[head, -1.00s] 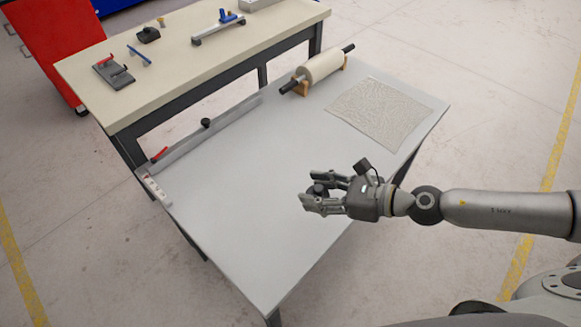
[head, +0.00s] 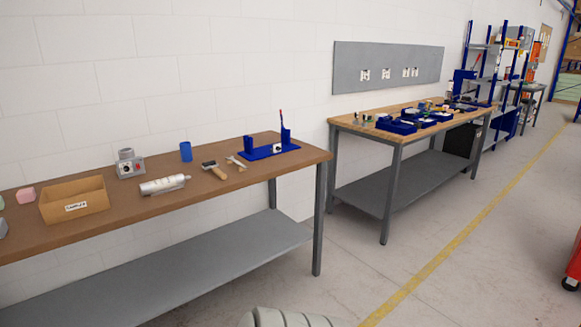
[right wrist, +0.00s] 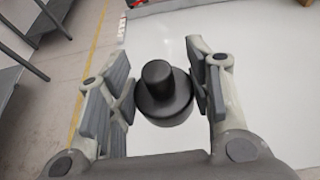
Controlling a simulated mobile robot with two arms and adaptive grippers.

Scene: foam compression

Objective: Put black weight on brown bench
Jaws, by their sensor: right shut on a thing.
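The black weight (right wrist: 160,104) is a short cylinder with a knob on top. In the right wrist view it sits between the fingers of my right gripper (right wrist: 163,80), which is shut on it. The weight appears upright, over or near a pale table surface (right wrist: 225,35). The brown bench (head: 110,238) runs along the wall at the left of the head view, with a grey lower shelf. Neither the gripper nor the weight shows in the head view now. My left gripper is in no view.
On the brown bench stand a cardboard box (head: 75,205), a pink block (head: 26,195), a grey device (head: 130,165), a silver cylinder (head: 162,185), a blue cup (head: 186,151), hand tools and a blue stand (head: 262,152). Bare top lies along its front edge. A second wooden bench (head: 350,128) stands further right.

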